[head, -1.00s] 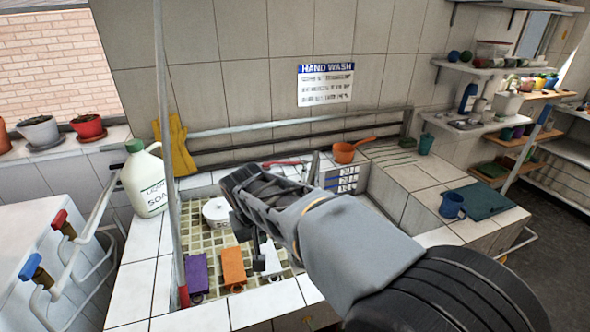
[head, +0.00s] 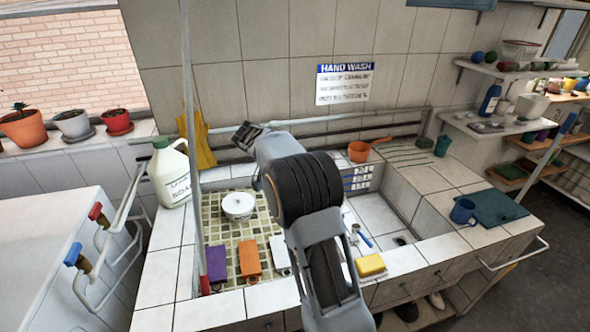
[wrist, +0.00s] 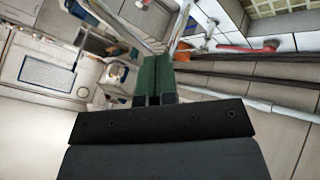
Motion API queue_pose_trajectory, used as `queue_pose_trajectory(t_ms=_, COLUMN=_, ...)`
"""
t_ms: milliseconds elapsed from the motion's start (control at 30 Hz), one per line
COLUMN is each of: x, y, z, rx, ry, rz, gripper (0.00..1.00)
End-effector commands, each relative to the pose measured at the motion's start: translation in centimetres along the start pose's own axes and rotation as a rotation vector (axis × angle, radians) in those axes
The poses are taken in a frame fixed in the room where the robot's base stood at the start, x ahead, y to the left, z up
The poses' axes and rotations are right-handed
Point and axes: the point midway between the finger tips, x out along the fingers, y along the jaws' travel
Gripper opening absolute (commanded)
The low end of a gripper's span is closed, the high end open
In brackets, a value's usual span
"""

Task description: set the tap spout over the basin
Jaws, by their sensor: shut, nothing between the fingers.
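The tap spout is not clear in the head view, where my arm covers the middle of the sink. In the wrist view a red lever (wrist: 245,48) shows beside some small metallic parts at upper right; I cannot tell which of them is the spout. The left basin (head: 217,222) has a mosaic floor, and the right basin (head: 370,212) is pale with a drain. My gripper (head: 240,132) is near the back wall, above the sink's rear edge. Its green fingers (wrist: 153,80) are together and empty in the wrist view.
A white pot (head: 238,206) stands in the left basin. Purple (head: 216,264), orange (head: 249,258) and white blocks line its front. A soap jug (head: 169,175), yellow glove (head: 200,142) and upright pole (head: 190,100) stand at left. An orange pan (head: 359,152) is behind the right basin.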

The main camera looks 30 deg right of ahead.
Motion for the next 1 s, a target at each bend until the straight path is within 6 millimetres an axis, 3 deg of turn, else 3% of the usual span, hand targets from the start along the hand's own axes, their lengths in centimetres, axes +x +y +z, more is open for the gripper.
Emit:
queue_pose_trajectory(t_ms=433, x=8.1, y=0.1, z=0.1, rx=-0.003, ry=-0.004, rz=0.001, gripper=0.0)
queue_pose_trajectory(t_ms=700, x=8.9, y=3.1, z=-0.3, rx=-0.002, ry=-0.002, rz=0.0, gripper=0.0)
queue_pose_trajectory(t_ms=1000, x=9.3, y=3.8, z=-0.3, rx=-0.004, ry=-0.002, rz=-0.002, gripper=0.0)
